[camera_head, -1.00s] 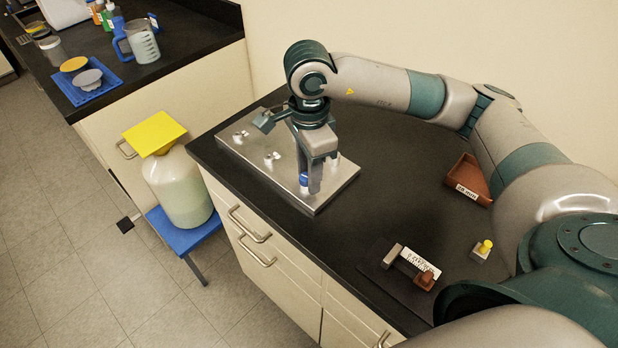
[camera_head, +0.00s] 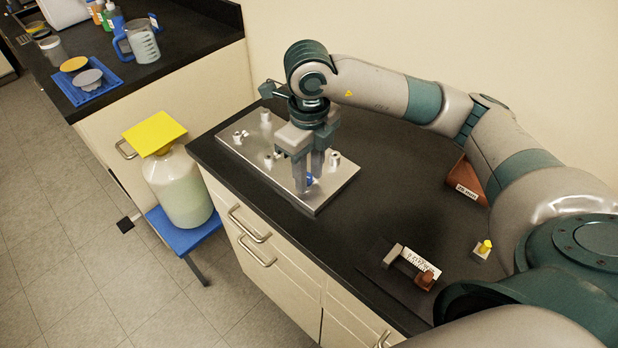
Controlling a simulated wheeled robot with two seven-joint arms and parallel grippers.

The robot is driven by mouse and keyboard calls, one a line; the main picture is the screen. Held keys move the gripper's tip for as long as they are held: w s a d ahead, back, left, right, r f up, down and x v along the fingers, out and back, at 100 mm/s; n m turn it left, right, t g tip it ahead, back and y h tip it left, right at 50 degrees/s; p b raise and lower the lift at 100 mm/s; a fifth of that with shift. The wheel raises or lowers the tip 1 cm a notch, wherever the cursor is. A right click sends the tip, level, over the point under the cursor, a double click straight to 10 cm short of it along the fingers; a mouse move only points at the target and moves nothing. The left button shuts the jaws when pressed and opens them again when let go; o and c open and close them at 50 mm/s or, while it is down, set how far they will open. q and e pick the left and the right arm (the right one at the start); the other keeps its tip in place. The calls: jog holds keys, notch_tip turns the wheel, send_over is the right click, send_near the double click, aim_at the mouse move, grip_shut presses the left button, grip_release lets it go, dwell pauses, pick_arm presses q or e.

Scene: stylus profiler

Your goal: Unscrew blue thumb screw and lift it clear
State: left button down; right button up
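The blue thumb screw (camera_head: 309,180) is at the front right part of the metal plate (camera_head: 322,200), partly hidden by my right gripper's fingers. My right gripper (camera_head: 308,184) points down over it, with one finger on the left of the screw and the other behind it on the right. The fingers look spread, with a gap between them. I cannot tell whether either finger touches the screw, or whether the screw is still seated in the plate. My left gripper is not in view.
Several small silver posts, such as one (camera_head: 265,117), stand on the plate. A red-brown bin (camera_head: 467,180), a small block with a yellow knob (camera_head: 482,248) and a labelled fixture (camera_head: 412,265) lie to the right. The black counter (camera_head: 385,195) between is clear.

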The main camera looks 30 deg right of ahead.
jog(key=m, duration=0.6)
jog(key=shift+f+m, duration=0.3)
jog(key=shift+f, duration=0.05)
